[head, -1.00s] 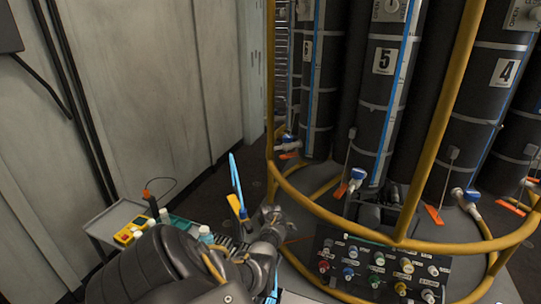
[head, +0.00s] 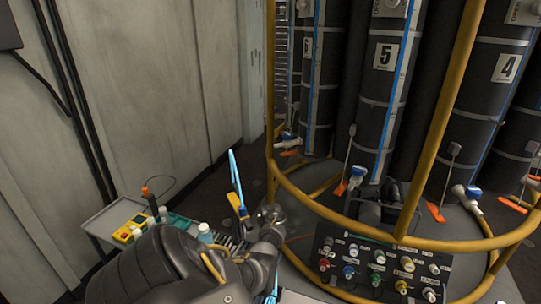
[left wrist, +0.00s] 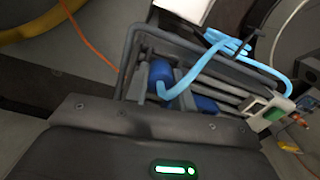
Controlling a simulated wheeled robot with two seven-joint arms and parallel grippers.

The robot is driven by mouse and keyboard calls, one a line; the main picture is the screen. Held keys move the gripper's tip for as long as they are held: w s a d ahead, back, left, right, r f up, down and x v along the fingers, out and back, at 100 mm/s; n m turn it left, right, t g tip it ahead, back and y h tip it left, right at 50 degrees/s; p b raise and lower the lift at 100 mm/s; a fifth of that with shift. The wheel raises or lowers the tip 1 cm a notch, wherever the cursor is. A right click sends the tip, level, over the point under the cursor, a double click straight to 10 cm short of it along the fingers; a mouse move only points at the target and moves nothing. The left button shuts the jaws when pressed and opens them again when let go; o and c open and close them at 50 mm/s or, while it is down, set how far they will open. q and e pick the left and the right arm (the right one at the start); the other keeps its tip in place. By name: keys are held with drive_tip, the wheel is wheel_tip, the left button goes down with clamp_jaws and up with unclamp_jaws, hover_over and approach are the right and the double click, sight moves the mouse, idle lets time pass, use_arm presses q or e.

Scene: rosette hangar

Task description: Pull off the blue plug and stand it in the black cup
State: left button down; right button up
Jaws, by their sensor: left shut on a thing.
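My left gripper (head: 270,218) is seen from behind in the head view, left of the black panel, its jaws mostly hidden. In the left wrist view, a dark blue piece (left wrist: 160,76), probably the blue plug, sits just beyond the gripper's dark body. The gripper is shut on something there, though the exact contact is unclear. A light blue cord (left wrist: 250,62) loops beside it; it also stands up beside the gripper in the head view (head: 236,178). I cannot make out a black cup. My right gripper is out of view.
A black panel (head: 340,252) with several coloured knobs stands right of my gripper. A yellow rail (head: 330,207) curves around tall black cylinders (head: 376,110). A grey tray (head: 100,222) at left holds a yellow box (head: 131,231) and bottles.

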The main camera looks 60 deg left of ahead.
use_arm(q)
drive_tip(key=shift+s+d+f, duration=0.2)
drive_tip(key=shift+d+f, duration=0.05)
drive_tip(key=shift+f, duration=0.15)
idle(0.3)
drive_tip(key=shift+w+r+p, duration=0.1)
drive_tip(key=shift+r+p, duration=0.3)
drive_tip(key=shift+p, duration=0.2)
drive_tip(key=shift+w+a+r+p, duration=0.1)
drive_tip(key=shift+a+r+p, duration=0.05)
drive_tip(key=shift+r+p, duration=0.6)
drive_tip(key=shift+a+r+p, duration=0.1)
drive_tip(key=shift+r+p, duration=0.5)
drive_tip(key=shift+r, duration=0.15)
drive_tip(key=shift+f, duration=0.25)
drive_tip(key=shift+f+b, duration=0.5)
drive_tip(key=shift+b, duration=0.1)
drive_tip(key=shift+f, duration=0.15)
